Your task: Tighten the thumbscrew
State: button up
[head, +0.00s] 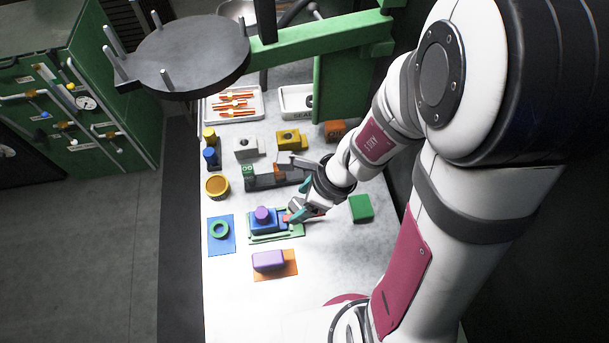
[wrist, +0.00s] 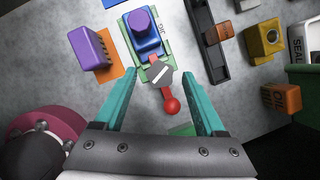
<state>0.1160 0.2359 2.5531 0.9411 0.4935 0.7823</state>
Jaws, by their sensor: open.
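A blue block with a purple round top (head: 263,214) sits on a green base (head: 275,238) on the table, and the block also shows in the wrist view (wrist: 145,32). At its near end in the wrist view is a grey part with a pale bar (wrist: 160,73), which looks like the thumbscrew. A red arm with a ball end (wrist: 172,105) extends from it. My gripper (wrist: 160,80) is open, its teal fingers on either side of the grey part and red arm, with gaps visible. In the head view my gripper (head: 296,213) is at the block's right side, partly hiding this end.
A purple block (head: 268,261) on an orange pad is close by. A green block (head: 361,208) lies right. A dark rail (wrist: 207,42) and yellow block (wrist: 263,38) stand beyond. The table's front is clear.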

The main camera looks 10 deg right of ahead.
jog(key=v, duration=1.5)
jog(key=shift+r, duration=0.35)
jog(key=n+g+h, duration=0.2)
jog(key=n+h, duration=0.2)
jog(key=n, duration=2.5)
send_near(297, 204)
notch_tip(297, 204, down, 9)
jog(key=shift+a+r, duration=0.1)
jog(key=shift+r, duration=0.1)
